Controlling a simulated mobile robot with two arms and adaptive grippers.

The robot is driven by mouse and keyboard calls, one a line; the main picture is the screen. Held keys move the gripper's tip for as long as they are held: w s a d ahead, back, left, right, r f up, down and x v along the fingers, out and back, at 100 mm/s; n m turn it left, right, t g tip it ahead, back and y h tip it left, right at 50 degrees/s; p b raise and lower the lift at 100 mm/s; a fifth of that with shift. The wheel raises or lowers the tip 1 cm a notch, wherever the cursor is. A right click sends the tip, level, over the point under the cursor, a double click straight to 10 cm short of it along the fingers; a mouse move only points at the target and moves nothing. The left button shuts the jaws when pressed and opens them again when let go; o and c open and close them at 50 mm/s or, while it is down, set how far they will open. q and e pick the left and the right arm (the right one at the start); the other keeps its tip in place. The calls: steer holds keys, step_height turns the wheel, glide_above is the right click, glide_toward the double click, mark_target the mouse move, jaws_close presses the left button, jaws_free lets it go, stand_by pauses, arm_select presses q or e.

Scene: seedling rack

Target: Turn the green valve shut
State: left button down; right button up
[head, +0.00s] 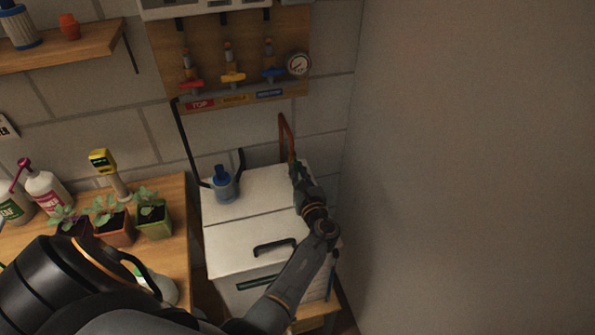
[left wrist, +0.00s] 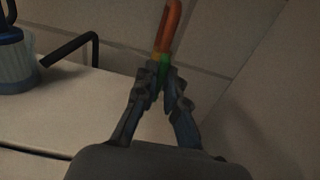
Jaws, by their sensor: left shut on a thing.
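A small green part (left wrist: 163,65), which I take for the green valve, shows in the left wrist view at the lower end of an orange-red pipe (left wrist: 169,26). My left gripper (left wrist: 160,82) is shut on it, with the fingertips close together around its lower part. In the head view the left gripper (head: 294,170) is at the back right of a white box, at the foot of the copper-red pipe (head: 286,138). The gripper hides the green valve there, and its turn angle cannot be told. My right gripper is not in view.
Red, yellow and blue valves and a gauge (head: 298,63) are on a wall board (head: 215,50). A plain wall (head: 450,170) stands close on the right. Potted seedlings (head: 112,228) are at left.

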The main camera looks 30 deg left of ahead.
arm_select(q)
steer(key=shift+r+m+p, duration=0.15)
steer(key=shift+m+p, duration=0.45)
steer(key=shift+m, duration=0.2)
steer(key=shift+w+m+p, duration=0.1)
steer(key=shift+m+p, duration=0.45)
steer(key=shift+m, duration=0.25)
steer(key=m+p, duration=0.1)
steer(key=m, duration=0.1)
steer(key=shift+m+p, duration=0.35)
steer(key=shift+m, duration=0.05)
steer(key=m+p, duration=0.2)
steer(key=m, duration=0.2)
steer(key=shift+w+d+m+p, duration=0.1)
steer(key=shift+m+p, duration=0.2)
steer(key=m+p, duration=0.1)
steer(key=m, duration=0.1)
steer(key=m+p, duration=0.1)
steer(key=m, duration=0.1)
steer(key=shift+w+f, duration=0.1)
steer(key=shift+f, duration=0.1)
steer(key=shift+f+m+p, duration=0.15)
steer(key=shift+m+p, duration=0.45)
steer(key=shift+m, duration=1)
